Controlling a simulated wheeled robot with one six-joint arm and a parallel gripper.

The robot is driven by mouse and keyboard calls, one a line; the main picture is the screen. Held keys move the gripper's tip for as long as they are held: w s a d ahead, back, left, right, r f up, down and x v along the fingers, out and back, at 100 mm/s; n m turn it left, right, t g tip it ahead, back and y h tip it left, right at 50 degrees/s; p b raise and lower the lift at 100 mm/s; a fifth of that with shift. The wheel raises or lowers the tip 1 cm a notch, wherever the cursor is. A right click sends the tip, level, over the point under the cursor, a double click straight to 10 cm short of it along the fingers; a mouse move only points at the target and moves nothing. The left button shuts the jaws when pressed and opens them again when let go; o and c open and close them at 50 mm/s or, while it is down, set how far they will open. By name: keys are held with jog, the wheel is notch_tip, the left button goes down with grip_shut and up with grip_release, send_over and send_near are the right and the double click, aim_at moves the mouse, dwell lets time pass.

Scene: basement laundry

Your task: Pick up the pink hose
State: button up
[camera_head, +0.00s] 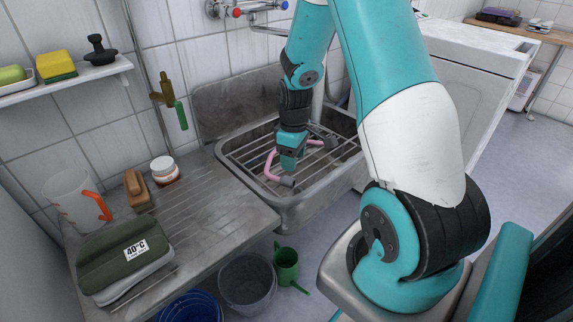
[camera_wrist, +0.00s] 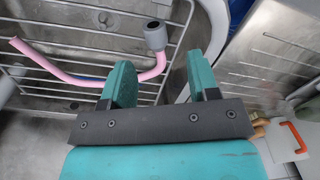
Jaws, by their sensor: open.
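The pink hose (camera_head: 268,168) is a bent tube with grey end pieces, lying on the wire rack in the steel sink. In the wrist view the pink hose (camera_wrist: 78,79) runs in from the left, passes behind my left finger and bends up to a grey end piece between the fingers. My gripper (camera_head: 291,160) points down over the rack, right at the hose. In the wrist view my gripper (camera_wrist: 158,65) is open, with a gap between its teal fingers. I cannot tell whether either finger touches the hose. The gripper hides part of it in the head view.
The sink (camera_head: 310,212) has raised walls around the wire rack (camera_head: 243,160). On the left drainboard (camera_head: 215,200) are a green pouch (camera_head: 120,262), a brush (camera_head: 137,190), a jar (camera_head: 164,170) and a jug (camera_head: 75,198). A tap (camera_head: 268,8) is on the wall behind.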

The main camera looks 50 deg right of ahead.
aim_at(293, 180)
notch_tip(293, 180, down, 10)
jog(key=shift+w+r+b, duration=0.1)
jog(key=shift+b, duration=1.1)
jog(key=shift+c, duration=0.2)
jog(key=c, duration=0.8)
jog(key=shift+r, duration=0.15)
